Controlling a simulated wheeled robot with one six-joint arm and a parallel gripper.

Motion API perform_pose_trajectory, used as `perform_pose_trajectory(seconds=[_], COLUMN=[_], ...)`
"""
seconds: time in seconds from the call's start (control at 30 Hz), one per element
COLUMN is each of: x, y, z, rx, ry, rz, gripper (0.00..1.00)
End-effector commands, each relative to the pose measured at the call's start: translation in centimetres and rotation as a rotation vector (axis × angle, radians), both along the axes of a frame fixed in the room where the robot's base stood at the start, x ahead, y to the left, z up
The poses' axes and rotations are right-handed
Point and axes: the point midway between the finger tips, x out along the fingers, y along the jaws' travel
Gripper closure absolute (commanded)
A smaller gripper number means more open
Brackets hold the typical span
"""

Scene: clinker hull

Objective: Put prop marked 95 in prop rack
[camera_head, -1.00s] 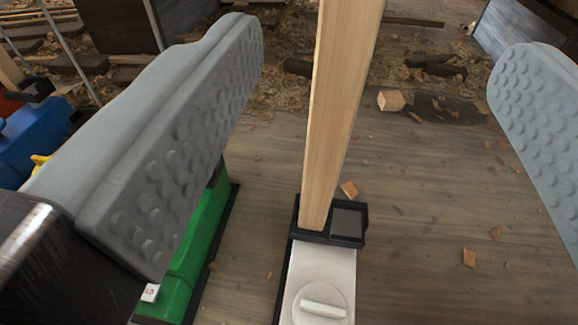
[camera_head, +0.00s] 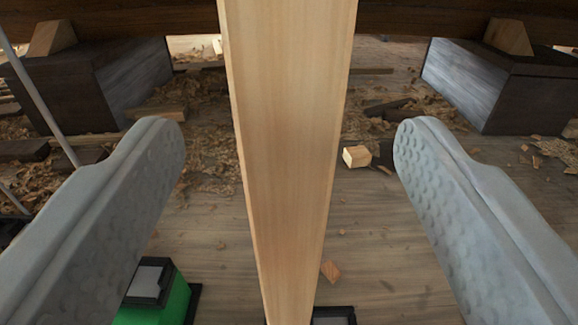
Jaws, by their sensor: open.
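A pale wooden prop (camera_head: 290,150) stands upright between the two fingers of my gripper (camera_head: 290,150), with clear space on both sides. Its top runs out of the picture. Its foot sits at a black socket (camera_head: 333,315), cut off by the lower edge. My gripper is open, its grey dimpled fingers apart to the left and right of the prop. No number shows on this prop. I cannot make out the prop rack.
A green block with a black socket on top (camera_head: 160,292) stands at the lower left. Two dark blocks with wooden wedges (camera_head: 130,80) (camera_head: 500,85) stand behind, under a dark timber. Shavings and offcuts lie on the plank floor. A thin rod rises at the left.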

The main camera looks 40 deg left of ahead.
Motion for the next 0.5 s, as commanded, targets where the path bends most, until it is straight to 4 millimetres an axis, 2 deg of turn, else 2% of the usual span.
perform_pose_trajectory(seconds=[0.3, 0.5], x=[3.8, 5.1], y=[2.9, 3.8], z=[0.0, 0.0], rx=[0.0, -0.001], ry=[0.0, 0.001], rz=[0.002, 0.0], gripper=[0.34, 0.34])
